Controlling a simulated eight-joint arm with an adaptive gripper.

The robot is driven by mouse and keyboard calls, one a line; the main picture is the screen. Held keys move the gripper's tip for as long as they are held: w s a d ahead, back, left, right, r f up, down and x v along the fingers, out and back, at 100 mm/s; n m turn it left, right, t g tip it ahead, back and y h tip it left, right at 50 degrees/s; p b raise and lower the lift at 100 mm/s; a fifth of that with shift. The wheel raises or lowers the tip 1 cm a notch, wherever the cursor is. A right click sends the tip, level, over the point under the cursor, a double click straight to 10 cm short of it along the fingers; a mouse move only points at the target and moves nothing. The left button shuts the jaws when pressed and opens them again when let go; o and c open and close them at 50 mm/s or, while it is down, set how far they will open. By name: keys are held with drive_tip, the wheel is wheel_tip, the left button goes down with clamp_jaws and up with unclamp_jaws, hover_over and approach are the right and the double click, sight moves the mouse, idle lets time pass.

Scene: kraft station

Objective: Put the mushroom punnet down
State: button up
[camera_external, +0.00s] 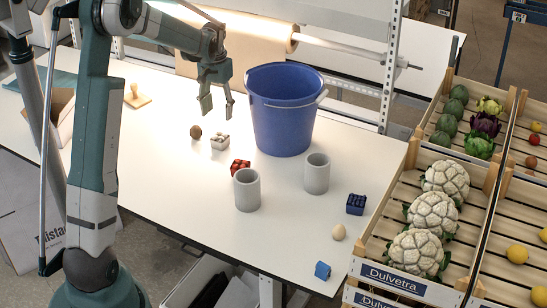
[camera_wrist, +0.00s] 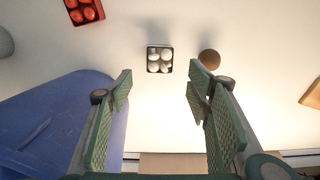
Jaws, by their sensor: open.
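The mushroom punnet (camera_external: 220,142), a small dark tray of white mushrooms, sits upright on the white table, left of the blue bucket. It also shows in the wrist view (camera_wrist: 159,60), beyond the fingertips and roughly between their lines. My gripper (camera_external: 217,108) is open and empty above the punnet, apart from it. Its two green fingers stand wide apart in the wrist view (camera_wrist: 158,80). Nothing is between them.
A blue bucket (camera_external: 283,115) stands close to the right of my gripper. A brown round item (camera_external: 196,132) lies left of the punnet. A red punnet (camera_external: 240,167), two grey cups (camera_external: 247,190) (camera_external: 317,174), a dark blue punnet (camera_external: 356,204) and an egg (camera_external: 338,232) stand nearer the front.

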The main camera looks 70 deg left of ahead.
idle(0.3)
drive_tip(key=w+d+r+m+t+y, duration=0.1)
drive_tip(key=w+d+r, duration=0.3)
drive_tip(key=d, duration=0.8)
drive_tip(key=w+d+r+m+t, duration=0.1)
drive_tip(key=w+d+r+m, duration=0.1)
drive_tip(key=d+r, duration=0.65)
drive_tip(key=w+d+r+m+t+y, duration=0.1)
drive_tip(key=w+d+r, duration=0.2)
drive_tip(key=d, duration=1.2)
drive_tip(key=s+d+r+m+t, duration=0.1)
drive_tip(key=s+d, duration=0.1)
drive_tip(key=d, duration=0.8)
drive_tip(key=s+d+r+m+t, duration=0.1)
drive_tip(key=s+d, duration=0.1)
drive_tip(key=d, duration=0.7)
drive_tip(key=s+d+f+m+t+h, duration=0.1)
drive_tip(key=s+d, duration=0.4)
drive_tip(key=d, duration=0.2)
drive_tip(key=s+d+f+m+t+h, duration=0.1)
drive_tip(key=s+d+m, duration=0.1)
drive_tip(key=s+d, duration=0.3)
drive_tip(key=d, duration=0.3)
drive_tip(key=shift+d+f, duration=0.25)
drive_tip(key=shift+f, duration=0.15)
